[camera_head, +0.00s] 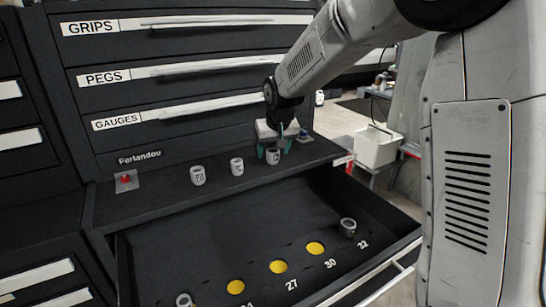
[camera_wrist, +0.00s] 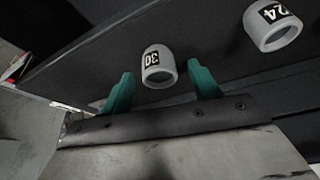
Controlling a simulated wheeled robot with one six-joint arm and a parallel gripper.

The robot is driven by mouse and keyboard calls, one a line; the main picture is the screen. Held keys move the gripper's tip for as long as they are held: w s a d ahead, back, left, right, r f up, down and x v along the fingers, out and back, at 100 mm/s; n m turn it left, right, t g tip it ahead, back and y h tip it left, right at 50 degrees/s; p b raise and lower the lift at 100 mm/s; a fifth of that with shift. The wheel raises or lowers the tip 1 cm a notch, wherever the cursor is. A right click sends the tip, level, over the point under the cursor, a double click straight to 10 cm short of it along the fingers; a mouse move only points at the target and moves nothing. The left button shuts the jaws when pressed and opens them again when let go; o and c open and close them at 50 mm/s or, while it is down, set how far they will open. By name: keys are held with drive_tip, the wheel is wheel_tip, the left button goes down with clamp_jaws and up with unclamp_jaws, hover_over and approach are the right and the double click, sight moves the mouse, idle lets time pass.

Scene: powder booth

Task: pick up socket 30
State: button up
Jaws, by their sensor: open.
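Socket 30 (camera_head: 273,157) is a short grey cylinder standing at the right end of a row on the dark ledge above the open drawer. In the wrist view, socket 30 (camera_wrist: 158,72) shows its black label with a white 30. My gripper (camera_head: 273,149) is open, its teal fingers close to the socket. In the wrist view the two fingertips of my gripper (camera_wrist: 160,69) stand on either side of socket 30, with a gap visible at each side.
Socket 24 (camera_wrist: 272,27) stands beside it in the wrist view. Two other sockets, a middle one (camera_head: 237,166) and a left one (camera_head: 198,175), share the ledge. The open drawer (camera_head: 215,240) holds yellow round spots (camera_head: 315,248) and a socket by 32 (camera_head: 348,227).

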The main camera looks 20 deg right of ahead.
drive_tip(key=shift+x, duration=0.9)
drive_tip(key=c, duration=1.2)
drive_tip(key=shift+o, duration=0.2)
drive_tip(key=shift+r, duration=0.1)
drive_tip(key=shift+r, duration=0.4)
drive_tip(key=v, duration=0.2)
drive_tip(key=shift+w+r, duration=0.1)
drive_tip(key=shift+r, duration=0.35)
drive_tip(key=s+a+r, duration=0.1)
drive_tip(key=s+a, duration=0.1)
drive_tip(key=s, duration=1.3)
drive_tip(key=shift+s+a+r, duration=0.15)
drive_tip(key=shift+a, duration=0.15)
